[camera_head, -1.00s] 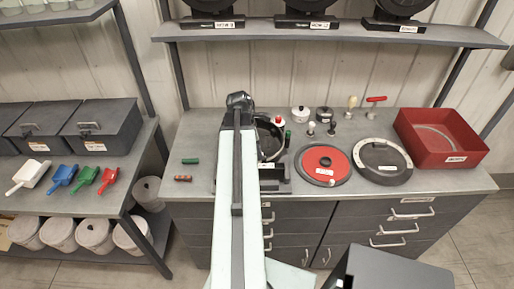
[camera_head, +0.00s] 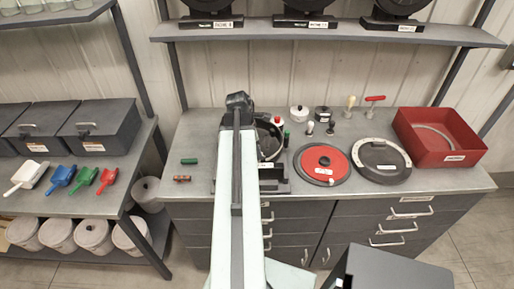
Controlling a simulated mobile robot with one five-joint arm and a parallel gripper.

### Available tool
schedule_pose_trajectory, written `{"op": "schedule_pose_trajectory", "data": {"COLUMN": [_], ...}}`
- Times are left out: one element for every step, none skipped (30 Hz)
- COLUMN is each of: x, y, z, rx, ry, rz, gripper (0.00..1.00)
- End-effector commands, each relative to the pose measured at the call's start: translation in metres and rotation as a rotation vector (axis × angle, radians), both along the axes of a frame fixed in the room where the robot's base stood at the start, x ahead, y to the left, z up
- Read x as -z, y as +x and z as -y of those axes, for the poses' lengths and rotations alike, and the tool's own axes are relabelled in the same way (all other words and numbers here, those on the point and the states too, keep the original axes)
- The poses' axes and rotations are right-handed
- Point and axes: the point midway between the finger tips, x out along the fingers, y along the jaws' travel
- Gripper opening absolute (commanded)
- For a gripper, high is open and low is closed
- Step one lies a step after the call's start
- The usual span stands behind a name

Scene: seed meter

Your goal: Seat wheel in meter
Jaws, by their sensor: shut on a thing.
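The seed meter (camera_head: 268,140) seems to be the black round housing on a dark base (camera_head: 276,186) at the middle of the bench. My arm covers its left part. A red disc (camera_head: 338,161) with a black hub lies flat to its right. A black disc (camera_head: 381,173) with a pale arc lies right of that. I cannot tell which disc is the task's wheel. My arm reaches over the bench to the left of the housing. My gripper and anything in it are hidden behind the arm. I cannot see whether a wheel is in the housing.
A red tray (camera_head: 469,158) stands at the bench's right end. Small knobs, a white lidded pot (camera_head: 299,114) and a red-handled tool (camera_head: 375,99) stand behind the discs. Green (camera_head: 189,161) and orange (camera_head: 182,179) pieces lie left of my arm. A shelf (camera_head: 340,33) overhangs the back.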

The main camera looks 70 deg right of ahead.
Motion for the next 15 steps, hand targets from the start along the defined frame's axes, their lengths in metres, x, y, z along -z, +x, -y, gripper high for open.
{"op": "schedule_pose_trajectory", "data": {"x": [0.0003, 0.0001, 0.0001, 0.0001, 0.0001, 0.0001, 0.0001, 0.0001, 0.0002, 0.0004, 0.0009, 0.0017, 0.0025, 0.0034, 0.0047], "y": [0.0001, 0.0001, 0.0002, 0.0002, 0.0002, 0.0003, 0.0004, 0.0003, 0.0004, 0.0004, 0.0005, 0.0005, 0.0006, 0.0006, 0.0006], "z": [-0.0001, -0.0001, -0.0001, -0.0001, -0.0001, -0.0002, -0.0001, -0.0002, -0.0002, -0.0003, -0.0003, -0.0002, -0.0002, -0.0002, -0.0003], "rx": [0.0, 0.0, 0.0, 0.0, 0.0, 0.0, -0.001, -0.001, -0.001, -0.001, -0.001, -0.001, -0.001, -0.001, -0.001], "ry": [0.0, 0.0, 0.0, 0.0, 0.0, 0.0, 0.0, 0.0, 0.0, 0.0, 0.0, 0.0, 0.0, 0.0, 0.0], "rz": [0.0, 0.0, 0.0, 0.0, 0.0, 0.0, 0.0, 0.0, 0.0, 0.0, 0.0, 0.0, 0.0, 0.0, 0.0], "gripper": [0.0, 0.0, 0.0, 0.0, 0.0, 0.0, 0.0, 0.0, 0.0, 0.0, 0.0, 0.0, 0.0, 0.0, 0.0]}}
